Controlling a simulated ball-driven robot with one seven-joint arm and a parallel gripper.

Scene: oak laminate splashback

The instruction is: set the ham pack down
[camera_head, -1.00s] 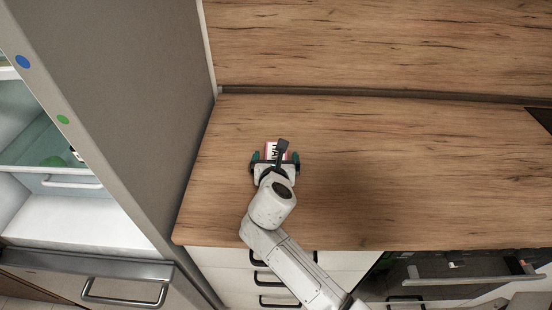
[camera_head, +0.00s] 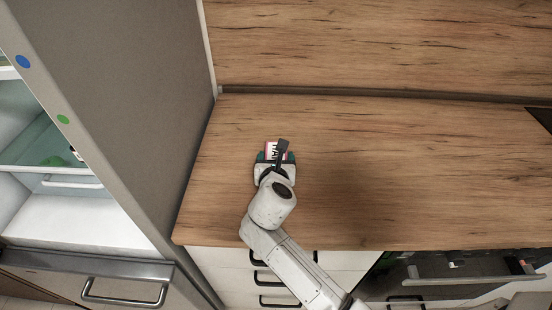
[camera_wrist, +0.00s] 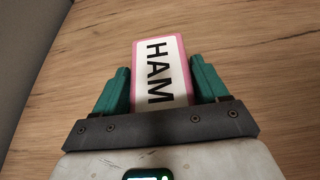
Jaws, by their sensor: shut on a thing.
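The ham pack (camera_head: 277,150) is a white pack with a pink border and black "HAM" lettering. It is over the wooden counter, near its left end; I cannot tell whether it rests on the wood or is just above it. In the wrist view the ham pack (camera_wrist: 160,75) sits between the two green fingers. My gripper (camera_head: 275,157) is shut on it, with a finger against each side; it also shows in the wrist view (camera_wrist: 160,85). The pack's near end is hidden behind the gripper's bar.
The wooden counter (camera_head: 400,170) is clear to the right of my gripper. A tall grey cabinet side (camera_head: 120,100) borders it on the left, by an open fridge (camera_head: 70,220). A wooden splashback (camera_head: 390,45) stands behind.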

